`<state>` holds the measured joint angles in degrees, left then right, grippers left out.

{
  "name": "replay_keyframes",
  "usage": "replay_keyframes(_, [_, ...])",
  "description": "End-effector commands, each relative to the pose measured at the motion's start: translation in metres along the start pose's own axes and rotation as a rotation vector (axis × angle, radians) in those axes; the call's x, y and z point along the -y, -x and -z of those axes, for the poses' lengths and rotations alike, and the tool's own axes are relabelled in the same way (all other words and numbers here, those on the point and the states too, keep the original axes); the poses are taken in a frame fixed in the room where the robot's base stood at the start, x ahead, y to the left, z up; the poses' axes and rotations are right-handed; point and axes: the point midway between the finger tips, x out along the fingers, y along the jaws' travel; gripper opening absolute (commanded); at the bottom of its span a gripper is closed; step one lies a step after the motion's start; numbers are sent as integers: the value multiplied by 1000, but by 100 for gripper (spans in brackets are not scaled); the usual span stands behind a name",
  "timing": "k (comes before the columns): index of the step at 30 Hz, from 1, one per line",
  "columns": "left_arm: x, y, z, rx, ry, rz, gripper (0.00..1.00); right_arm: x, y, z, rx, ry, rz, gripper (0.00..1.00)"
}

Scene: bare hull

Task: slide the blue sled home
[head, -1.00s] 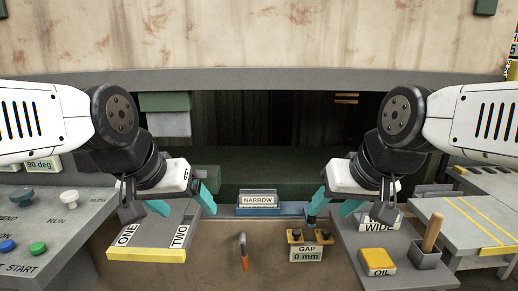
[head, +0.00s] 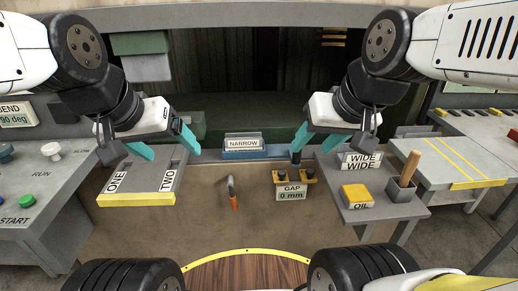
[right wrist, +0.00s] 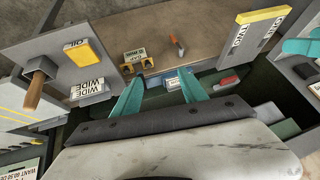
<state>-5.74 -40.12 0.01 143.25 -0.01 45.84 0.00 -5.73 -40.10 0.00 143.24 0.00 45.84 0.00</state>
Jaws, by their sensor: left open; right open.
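The blue sled (head: 272,153) is a low blue strip at the back edge of the brown bench, in front of the dark opening. A block marked NARROW (head: 243,142) stands on or just behind it; I cannot tell which. A small dark post (head: 296,157) stands by the sled's right end. My right gripper (head: 317,141) is open above and to the right of that end, apparently empty. In the right wrist view its teal fingers (right wrist: 160,92) are spread, with the NARROW block (right wrist: 172,84) beyond them. My left gripper (head: 164,146) is open above the grey ONE/TWO block (head: 150,199).
A GAP 0 mm gauge (head: 292,192) with two knobs and an orange-handled tool (head: 232,192) are on the bench's front. The right shelf (head: 365,213) holds the WIDE block (head: 361,161), OIL pad (head: 356,195) and a wooden handle (head: 409,167). A button panel (head: 40,190) stands left.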

Motion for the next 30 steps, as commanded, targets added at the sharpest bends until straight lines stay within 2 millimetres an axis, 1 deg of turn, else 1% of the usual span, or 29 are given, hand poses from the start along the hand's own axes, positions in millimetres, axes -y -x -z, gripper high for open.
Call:
replay_keyframes(16, [0,0,0,0,0,0,82,0,0,0,0,0,0,50])
replay_keyframes(19, [0,0,0,0,0,0,82,-1,-2,7,12,-6,-3,50])
replay_keyframes(22, [0,0,0,0,0,0,82,-5,-8,24,47,-21,-13,50])
replay_keyframes(25, [0,0,0,0,0,0,82,-13,-21,52,104,-47,-32,50])
replay_keyframes(29, [0,0,0,0,0,0,82,-25,-49,92,184,-85,-61,50])
replay_keyframes(30, [0,0,0,0,0,0,82,-30,-60,103,207,-97,-71,50])
